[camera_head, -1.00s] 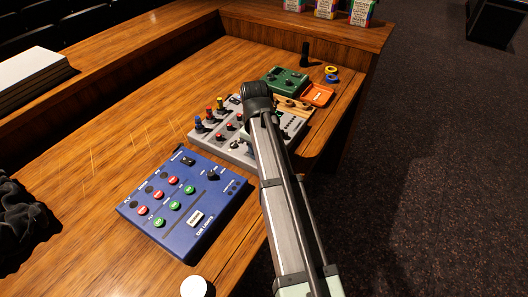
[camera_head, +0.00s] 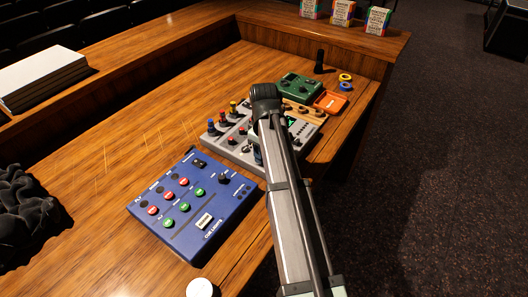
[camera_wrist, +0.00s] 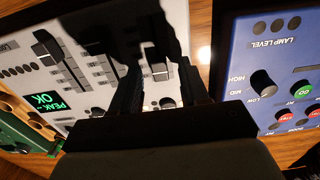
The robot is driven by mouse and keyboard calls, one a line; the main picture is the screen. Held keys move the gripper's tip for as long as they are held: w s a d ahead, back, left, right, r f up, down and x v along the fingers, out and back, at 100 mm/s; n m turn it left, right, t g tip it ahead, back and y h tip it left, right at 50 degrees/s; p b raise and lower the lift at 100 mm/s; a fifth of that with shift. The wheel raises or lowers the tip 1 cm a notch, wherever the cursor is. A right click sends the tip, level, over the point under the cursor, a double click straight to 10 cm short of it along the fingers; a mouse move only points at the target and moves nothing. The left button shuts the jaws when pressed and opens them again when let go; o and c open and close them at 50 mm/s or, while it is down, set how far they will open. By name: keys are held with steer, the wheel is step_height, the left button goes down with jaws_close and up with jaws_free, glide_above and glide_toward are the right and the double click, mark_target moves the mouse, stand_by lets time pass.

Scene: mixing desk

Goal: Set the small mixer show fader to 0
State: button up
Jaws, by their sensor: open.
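The grey mixer (camera_head: 217,143) sits on the wooden desk, partly covered by my arm in the head view. In the wrist view its pale panel (camera_wrist: 85,17) fills the left and centre, with a large dark fader cap (camera_wrist: 47,48) at upper left and smaller slider caps (camera_wrist: 104,68) beside it. I cannot read which is the show fader. My gripper (camera_wrist: 160,92) is open over the panel, its dark fingers either side of a small knob (camera_wrist: 166,102); contact cannot be told. In the head view my arm hides the fingertips.
A blue cue-lights box (camera_head: 185,222) stands close by, also in the wrist view (camera_wrist: 230,100). A green box (camera_head: 290,82), orange tray (camera_head: 330,102) and upright black object (camera_head: 319,62) lie beyond the mixer.

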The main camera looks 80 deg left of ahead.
step_height(320, 180, up, 13)
steer(key=shift+r, duration=0.15)
stand_by(0.4)
stand_by(0.5)
